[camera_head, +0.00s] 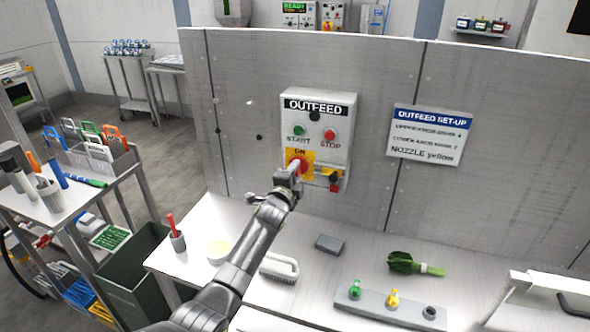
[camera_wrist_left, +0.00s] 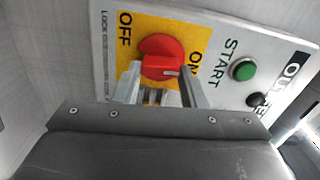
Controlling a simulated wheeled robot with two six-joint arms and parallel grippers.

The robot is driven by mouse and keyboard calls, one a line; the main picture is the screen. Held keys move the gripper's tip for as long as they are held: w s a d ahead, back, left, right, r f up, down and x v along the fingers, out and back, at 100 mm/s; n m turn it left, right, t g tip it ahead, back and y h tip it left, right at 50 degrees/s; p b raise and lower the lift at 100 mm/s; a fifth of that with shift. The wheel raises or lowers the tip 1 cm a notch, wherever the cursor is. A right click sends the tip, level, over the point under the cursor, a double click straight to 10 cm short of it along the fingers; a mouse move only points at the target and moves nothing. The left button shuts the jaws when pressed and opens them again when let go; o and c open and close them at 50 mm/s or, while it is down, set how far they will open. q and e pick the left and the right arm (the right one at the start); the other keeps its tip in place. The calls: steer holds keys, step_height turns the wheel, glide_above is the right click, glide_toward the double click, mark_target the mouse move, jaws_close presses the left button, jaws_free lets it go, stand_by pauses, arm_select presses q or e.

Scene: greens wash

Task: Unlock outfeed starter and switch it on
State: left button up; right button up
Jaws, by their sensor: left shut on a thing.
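The OUTFEED starter box (camera_head: 343,113) is on the grey panel, with a green START button (camera_head: 299,130) and a red STOP button (camera_head: 330,134). Below them is a red rotary knob on a yellow plate (camera_head: 308,156). The knob (camera_wrist_left: 160,47) shows large in the left wrist view; its handle lies towards ON, with the white mark at the end nearer ON. My left gripper (camera_wrist_left: 162,76) has its fingers on both sides of the handle and is shut on it. In the head view the gripper (camera_head: 292,172) partly covers the knob. A small dark and red item (camera_head: 334,179) is at the box's lower right.
An OUTFEED SET-UP sign (camera_head: 430,135) is right of the box. On the worktop are a white brush (camera_head: 279,267), a grey block (camera_head: 330,244), greens (camera_head: 412,264), a grey nozzle rack (camera_head: 372,309) and a cup with a red tool (camera_head: 177,242).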

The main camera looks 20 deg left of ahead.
arm_select(q)
steer(key=shift+f+m, duration=0.1)
steer(key=shift+m, duration=0.5)
steer(key=o, duration=1)
steer(key=shift+p, duration=0.3)
steer(key=s, duration=1.7)
steer(key=shift+s+a, duration=0.2)
steer(key=shift+a, duration=0.1)
